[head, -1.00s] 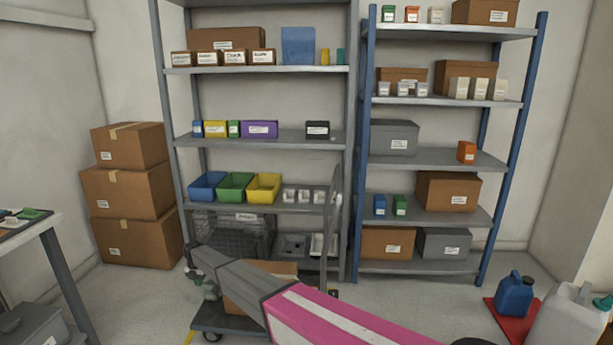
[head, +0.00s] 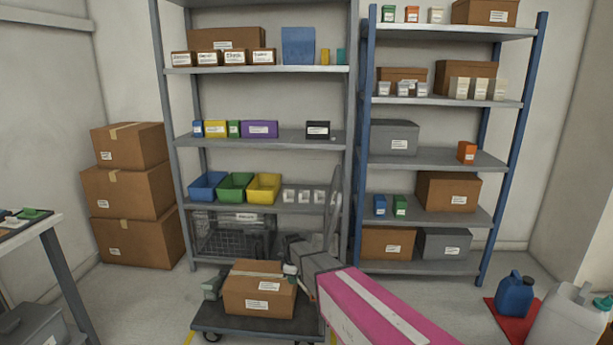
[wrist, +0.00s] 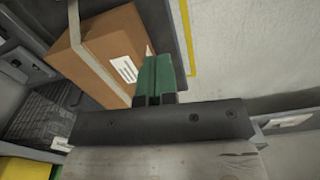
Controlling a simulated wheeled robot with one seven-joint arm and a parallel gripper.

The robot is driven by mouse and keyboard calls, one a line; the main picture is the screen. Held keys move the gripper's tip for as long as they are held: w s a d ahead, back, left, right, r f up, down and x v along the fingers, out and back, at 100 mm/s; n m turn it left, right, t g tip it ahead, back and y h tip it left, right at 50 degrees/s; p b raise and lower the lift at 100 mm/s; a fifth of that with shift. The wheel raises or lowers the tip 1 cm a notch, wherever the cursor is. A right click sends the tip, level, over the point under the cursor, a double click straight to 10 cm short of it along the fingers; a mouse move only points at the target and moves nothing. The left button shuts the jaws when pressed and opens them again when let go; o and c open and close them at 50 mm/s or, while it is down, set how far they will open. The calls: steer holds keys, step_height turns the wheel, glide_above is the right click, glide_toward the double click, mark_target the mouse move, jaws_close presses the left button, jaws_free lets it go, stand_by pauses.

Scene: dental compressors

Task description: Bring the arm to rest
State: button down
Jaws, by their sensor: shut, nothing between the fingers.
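My gripper (wrist: 155,82) shows in the wrist view with its green fingers together and nothing between them. In the head view my gripper (head: 291,270) is small and partly hidden, by the right side of the cardboard box on the cart. My arm (head: 375,310), pink and grey, reaches in from the lower right. In the wrist view the cardboard box (wrist: 113,50) lies just left of the fingers; I cannot tell whether they touch it.
The cardboard box (head: 259,289) rests on a dark platform cart (head: 255,323). Grey shelving (head: 260,137) and blue-post shelving (head: 440,157) stand behind. Stacked boxes (head: 130,195) stand left. A table (head: 38,229) is at the left edge, and jugs (head: 515,294) stand at the right.

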steer(key=s+d+r+m, duration=0.4)
steer(key=s+d+m, duration=0.3)
steer(key=s+d, duration=0.3)
steer(key=s+d+r+m, duration=0.4)
steer(key=s+d+m, duration=0.4)
steer(key=s+d, duration=0.3)
steer(key=d, duration=0.3)
steer(key=shift+d+m, duration=0.3)
steer(key=shift+d, duration=0.05)
